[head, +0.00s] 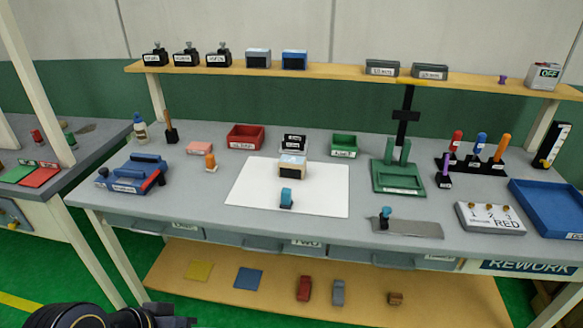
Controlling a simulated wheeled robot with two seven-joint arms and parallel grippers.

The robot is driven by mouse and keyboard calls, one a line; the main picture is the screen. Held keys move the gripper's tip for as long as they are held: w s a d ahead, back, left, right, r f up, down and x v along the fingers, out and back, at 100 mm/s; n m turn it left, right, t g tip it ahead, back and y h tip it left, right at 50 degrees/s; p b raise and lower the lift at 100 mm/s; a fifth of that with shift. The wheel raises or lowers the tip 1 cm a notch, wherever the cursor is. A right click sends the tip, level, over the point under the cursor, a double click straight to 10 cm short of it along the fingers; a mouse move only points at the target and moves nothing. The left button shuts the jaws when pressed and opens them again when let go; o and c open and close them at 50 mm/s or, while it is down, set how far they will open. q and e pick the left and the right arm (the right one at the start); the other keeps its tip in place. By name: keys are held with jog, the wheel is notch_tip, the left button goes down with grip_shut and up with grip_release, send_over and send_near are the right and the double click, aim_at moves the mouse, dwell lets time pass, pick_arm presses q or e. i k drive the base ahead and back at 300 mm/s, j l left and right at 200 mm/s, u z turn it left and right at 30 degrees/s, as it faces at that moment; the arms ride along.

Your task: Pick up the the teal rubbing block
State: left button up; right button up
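A small teal block with a dark lower part (286,198) stands on the front of a white sheet (245,195) in the middle of the bench. A second small teal piece (386,212) with a dark foot stands on a grey plate (415,230) to the right. I cannot tell from their looks which is the rubbing block. Dark parts of my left arm show at the bottom left, far below and left of both pieces. The state of its gripper (160,317) is not clear. My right gripper is not in view.
A box with a pale blue top (292,166) stands behind the teal block on the sheet. A green fixture (398,175), a numbered white block (489,217) and a blue tray (550,208) stand to the right. A blue fixture (132,176) stands left. The bench front between is clear.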

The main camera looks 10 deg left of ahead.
aim_at(286, 203)
jog(key=i+j+z, duration=0.2)
jog(key=z, duration=0.15)
jog(key=i+j+z, duration=0.1)
jog(key=j+z, duration=0.25)
jog(key=i+j+z, duration=0.1)
jog(key=j+z, duration=0.25)
